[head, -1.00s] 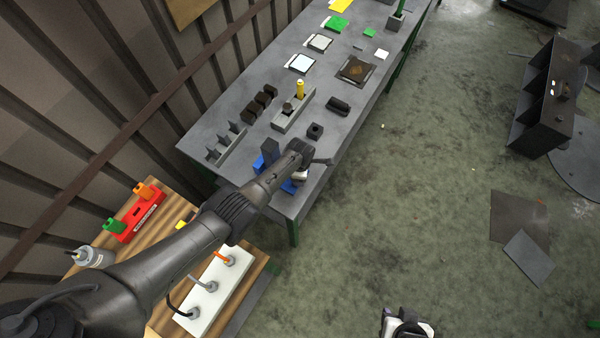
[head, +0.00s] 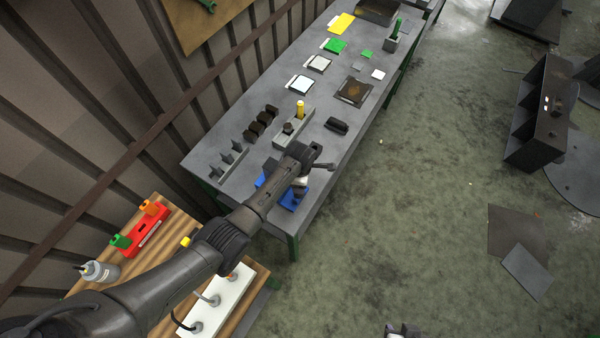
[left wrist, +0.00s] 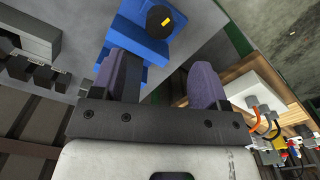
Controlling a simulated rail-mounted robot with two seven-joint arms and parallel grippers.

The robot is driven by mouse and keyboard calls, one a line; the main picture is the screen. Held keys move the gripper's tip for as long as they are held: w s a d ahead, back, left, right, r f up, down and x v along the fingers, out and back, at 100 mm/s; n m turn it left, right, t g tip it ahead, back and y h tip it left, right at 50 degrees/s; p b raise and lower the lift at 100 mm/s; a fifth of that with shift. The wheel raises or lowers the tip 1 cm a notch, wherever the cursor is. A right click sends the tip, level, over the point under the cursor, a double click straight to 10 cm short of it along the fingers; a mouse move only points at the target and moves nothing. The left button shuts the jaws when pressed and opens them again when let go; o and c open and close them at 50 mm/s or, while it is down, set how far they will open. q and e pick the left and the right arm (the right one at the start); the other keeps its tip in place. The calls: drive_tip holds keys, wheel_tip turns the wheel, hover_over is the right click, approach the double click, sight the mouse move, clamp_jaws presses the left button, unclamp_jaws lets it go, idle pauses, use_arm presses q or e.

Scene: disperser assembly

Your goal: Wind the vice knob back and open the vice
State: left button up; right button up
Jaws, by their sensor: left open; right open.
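The blue vice (head: 289,199) is on the near end of the grey table, partly hidden under my left arm in the head view. In the left wrist view the blue vice body (left wrist: 137,45) is at the top, with its round black knob (left wrist: 160,22) bearing a yellow mark. My left gripper (left wrist: 160,77) is open, its two fingers apart with nothing between them. The knob lies beyond the fingertips in that view. In the head view the left fingers are hidden by the wrist. My right gripper (head: 403,331) is at the bottom edge, largely cut off, over the floor.
On the grey table (head: 222,135), a grey holder with a yellow-topped piece (head: 300,110), dark blocks (head: 262,124) and a slotted rack (head: 232,158) stand beyond the vice. A wooden bench (head: 168,215) with a red holder (head: 147,232) and a white strip (head: 222,300) is nearer.

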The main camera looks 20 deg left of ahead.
use_arm(q)
drive_tip(key=shift+r, duration=1.6)
